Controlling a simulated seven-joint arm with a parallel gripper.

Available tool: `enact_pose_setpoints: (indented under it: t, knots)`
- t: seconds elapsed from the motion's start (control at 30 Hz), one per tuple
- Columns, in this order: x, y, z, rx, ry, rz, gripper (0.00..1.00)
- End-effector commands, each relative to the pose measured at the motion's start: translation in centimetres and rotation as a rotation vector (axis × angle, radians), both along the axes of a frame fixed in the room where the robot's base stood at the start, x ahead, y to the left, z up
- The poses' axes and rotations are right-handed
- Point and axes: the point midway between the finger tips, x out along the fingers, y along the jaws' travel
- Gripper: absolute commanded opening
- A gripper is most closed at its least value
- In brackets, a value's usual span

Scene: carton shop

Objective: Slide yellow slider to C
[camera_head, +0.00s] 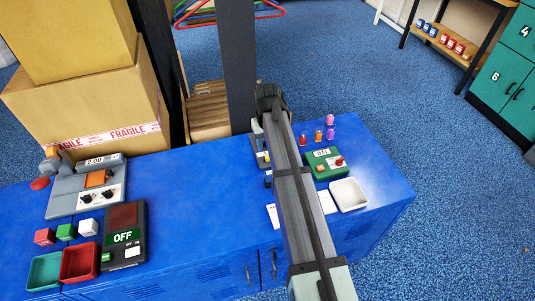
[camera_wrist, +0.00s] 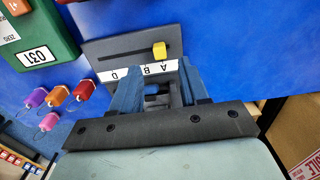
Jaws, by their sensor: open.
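The slider panel (camera_wrist: 105,50) is a dark plate with a long slot and a white letter strip, seen upside down in the wrist view. The yellow slider (camera_wrist: 159,49) sits at the slot's right part, by the letter A. B and D can be read on the strip; the place between them is covered by my left finger. The yellow slider is just beyond the fingertips, apparently not gripped. In the head view my arm partly hides the panel (camera_head: 257,142).
Several small coloured tags (camera_wrist: 58,96) lie near the panel. Cardboard boxes (camera_head: 90,105) stand at the back left. Blue tabletop (camera_head: 200,190) is clear left of my arm.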

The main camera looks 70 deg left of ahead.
Motion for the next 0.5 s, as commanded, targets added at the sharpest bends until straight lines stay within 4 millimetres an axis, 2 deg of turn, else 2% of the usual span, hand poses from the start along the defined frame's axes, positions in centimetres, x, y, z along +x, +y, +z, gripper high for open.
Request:
enact_pose_setpoints:
  t: [0.2,0.5]
  knots:
    - [0.0,0.0,-3.4,0.0,0.0,0.0,0.45]
    - [0.0,0.0,-5.4,0.001,0.0,0.0,0.45]
